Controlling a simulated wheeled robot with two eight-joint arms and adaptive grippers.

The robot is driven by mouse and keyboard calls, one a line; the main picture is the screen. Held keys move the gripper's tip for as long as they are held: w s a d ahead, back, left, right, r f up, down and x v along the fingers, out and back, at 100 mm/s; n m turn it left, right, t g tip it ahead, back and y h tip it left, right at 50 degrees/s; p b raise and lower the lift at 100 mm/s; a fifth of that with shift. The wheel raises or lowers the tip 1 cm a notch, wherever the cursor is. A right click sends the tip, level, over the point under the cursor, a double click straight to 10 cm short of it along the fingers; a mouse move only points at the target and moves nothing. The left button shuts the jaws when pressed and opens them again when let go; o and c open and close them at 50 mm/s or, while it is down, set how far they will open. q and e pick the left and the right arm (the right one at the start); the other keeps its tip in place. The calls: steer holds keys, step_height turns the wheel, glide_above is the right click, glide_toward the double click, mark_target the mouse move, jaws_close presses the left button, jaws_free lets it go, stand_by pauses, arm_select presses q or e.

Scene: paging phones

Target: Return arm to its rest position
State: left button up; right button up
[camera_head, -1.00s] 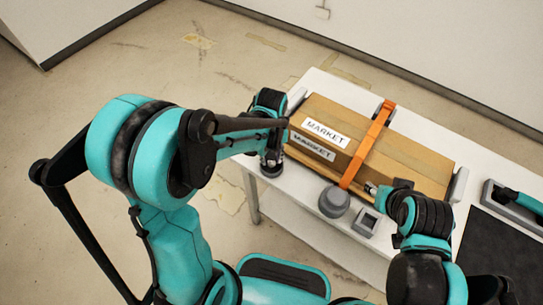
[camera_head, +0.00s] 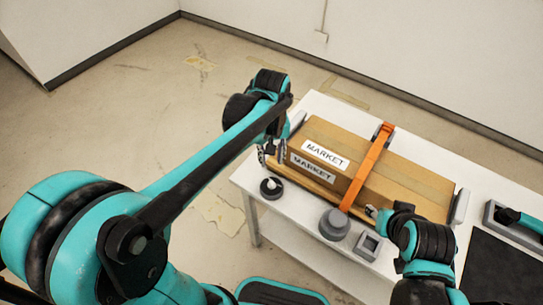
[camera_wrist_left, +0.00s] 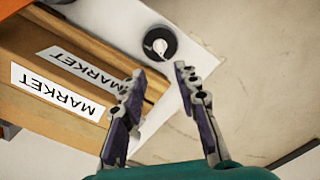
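My left gripper (camera_head: 272,153) is raised above the left end of the white table (camera_head: 250,180). In the left wrist view its two fingers (camera_wrist_left: 158,72) stand apart with nothing between them. A black round base with a pale knob (camera_head: 271,188) sits on the table below it, apart from the fingers; it also shows in the left wrist view (camera_wrist_left: 160,43). My right gripper (camera_head: 372,211) is at the front of the cardboard box (camera_head: 410,180), close to the lower end of the orange strap (camera_head: 366,170). Its fingers are too small to read.
A grey round knob (camera_head: 334,224) and a grey square socket (camera_head: 368,245) stand at the table's front edge. A grey holder with a teal handle (camera_head: 515,215) and a dark mat (camera_head: 500,262) lie at right. The floor left of the table is clear.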

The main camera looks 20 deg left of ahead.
stand_by(0.4)
arm_select(q)
steer(key=s+a+r+m+t, duration=0.1)
steer(key=s+a+m+t, duration=0.4)
steer(key=s, duration=0.5)
steer(key=shift+s+t, duration=0.15)
steer(key=shift+t, duration=0.95)
